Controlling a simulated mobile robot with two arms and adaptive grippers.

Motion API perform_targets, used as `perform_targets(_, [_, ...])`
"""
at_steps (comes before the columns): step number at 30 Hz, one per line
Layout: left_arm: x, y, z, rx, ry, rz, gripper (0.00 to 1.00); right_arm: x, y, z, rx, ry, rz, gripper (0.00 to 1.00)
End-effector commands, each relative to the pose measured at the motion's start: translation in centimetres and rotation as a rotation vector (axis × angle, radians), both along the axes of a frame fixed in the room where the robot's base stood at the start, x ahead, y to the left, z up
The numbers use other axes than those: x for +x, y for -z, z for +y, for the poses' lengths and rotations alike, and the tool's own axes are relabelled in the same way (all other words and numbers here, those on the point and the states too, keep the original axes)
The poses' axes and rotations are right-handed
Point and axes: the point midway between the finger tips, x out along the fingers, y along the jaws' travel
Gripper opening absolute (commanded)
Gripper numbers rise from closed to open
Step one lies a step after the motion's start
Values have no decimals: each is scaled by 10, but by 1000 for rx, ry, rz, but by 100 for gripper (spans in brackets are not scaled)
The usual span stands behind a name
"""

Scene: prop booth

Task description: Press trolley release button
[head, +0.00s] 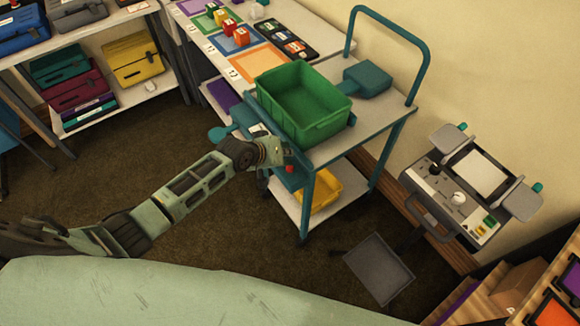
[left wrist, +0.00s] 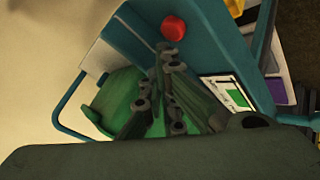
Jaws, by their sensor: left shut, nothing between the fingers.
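The trolley (head: 330,152) has a teal frame and pale shelves and stands right of centre in the head view. Its red release button (head: 289,168) is on the teal front panel; it also shows in the left wrist view (left wrist: 173,28). My left gripper (head: 278,153) is at the trolley's front edge beside the button, partly hidden by its own arm. In the left wrist view its fingers (left wrist: 163,58) are together and empty, with the button just beyond their tips. I cannot tell whether they touch it. My right gripper is not in view.
A green bin (head: 303,100) sits on the trolley's top, close to my left gripper. A yellow bin (head: 321,190) is on the lower shelf. A control stand (head: 460,185) is at the right. Shelving with cases (head: 135,60) is at the left. Brown carpet is clear between.

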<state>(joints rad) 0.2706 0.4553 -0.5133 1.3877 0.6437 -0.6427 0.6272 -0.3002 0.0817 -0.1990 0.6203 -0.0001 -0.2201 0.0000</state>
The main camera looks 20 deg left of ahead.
Motion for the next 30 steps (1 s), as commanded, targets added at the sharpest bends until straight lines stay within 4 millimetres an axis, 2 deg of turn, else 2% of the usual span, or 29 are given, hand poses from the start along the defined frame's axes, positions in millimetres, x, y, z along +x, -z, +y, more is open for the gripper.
perform_targets(19, [0,0,0,0,0,0,0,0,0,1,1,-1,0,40])
perform_targets(30, [0,8,0,-1,-1,0,0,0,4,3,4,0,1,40])
